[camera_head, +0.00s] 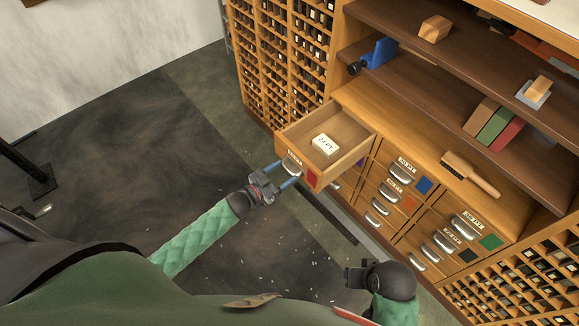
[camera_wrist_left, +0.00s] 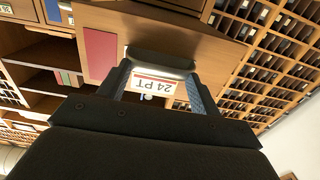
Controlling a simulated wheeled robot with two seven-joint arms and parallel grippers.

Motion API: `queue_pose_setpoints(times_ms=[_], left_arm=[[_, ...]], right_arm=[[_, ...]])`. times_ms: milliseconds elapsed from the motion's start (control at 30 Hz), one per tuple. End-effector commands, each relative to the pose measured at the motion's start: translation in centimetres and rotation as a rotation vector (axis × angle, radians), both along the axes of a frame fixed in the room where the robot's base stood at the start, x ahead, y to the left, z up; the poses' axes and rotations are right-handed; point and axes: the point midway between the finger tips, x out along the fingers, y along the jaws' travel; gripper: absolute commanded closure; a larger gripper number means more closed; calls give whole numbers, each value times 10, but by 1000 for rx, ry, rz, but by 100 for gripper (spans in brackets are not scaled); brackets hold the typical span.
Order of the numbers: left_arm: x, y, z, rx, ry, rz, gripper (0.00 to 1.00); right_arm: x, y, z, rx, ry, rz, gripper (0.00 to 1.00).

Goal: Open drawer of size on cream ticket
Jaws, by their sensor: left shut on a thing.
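A wooden drawer (camera_head: 342,164) at the top left of the drawer bank is pulled out, with a red square and a metal cup handle (camera_head: 291,166) on its front. A cream block (camera_head: 325,145) with dark print, apparently 24 PT, lies inside it. My left gripper (camera_head: 284,176) is shut on the handle; the left wrist view shows my left gripper's fingers (camera_wrist_left: 158,88) on either side of the handle (camera_wrist_left: 160,62). The drawer's label (camera_wrist_left: 155,85) reads 24 PT, upside down there. My right gripper (camera_head: 354,277) is at the lower middle, away from the drawers; its jaw opening is unclear.
Several closed drawers (camera_head: 405,205) with cup handles and coloured squares are to the right. A brush (camera_head: 470,174) lies on the counter above them. Shelves hold a blue tool (camera_head: 380,53) and coloured books (camera_head: 494,125). The floor (camera_head: 140,150) left of the cabinet is clear.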

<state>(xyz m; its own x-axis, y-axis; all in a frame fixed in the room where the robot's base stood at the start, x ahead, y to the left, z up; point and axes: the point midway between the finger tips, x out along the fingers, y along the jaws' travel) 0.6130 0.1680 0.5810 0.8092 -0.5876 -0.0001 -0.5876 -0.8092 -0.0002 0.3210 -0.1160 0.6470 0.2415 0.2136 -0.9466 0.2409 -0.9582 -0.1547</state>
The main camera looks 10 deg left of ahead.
Motion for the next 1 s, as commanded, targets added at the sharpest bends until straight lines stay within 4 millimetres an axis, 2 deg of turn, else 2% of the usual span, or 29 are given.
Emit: queue_pose_setpoints(times_ms=[433, 467, 533, 867, 1000], left_arm=[[-3, 3, 0, -1, -1, 0, 77], [-3, 3, 0, -1, -1, 0, 34], [-3, 3, 0, -1, -1, 0, 21], [-4, 4, 0, 0, 0, 0, 21], [-15, 10, -2, 0, 2, 0, 21]], right_arm=[[-2, -1, 1, -3, 3, 0, 64], [-1, -1, 1, -3, 3, 0, 64], [-1, -1, 1, -3, 4, -1, 64], [-1, -1, 0, -3, 4, -1, 64], [1, 0, -3, 2, -3, -1, 64]])
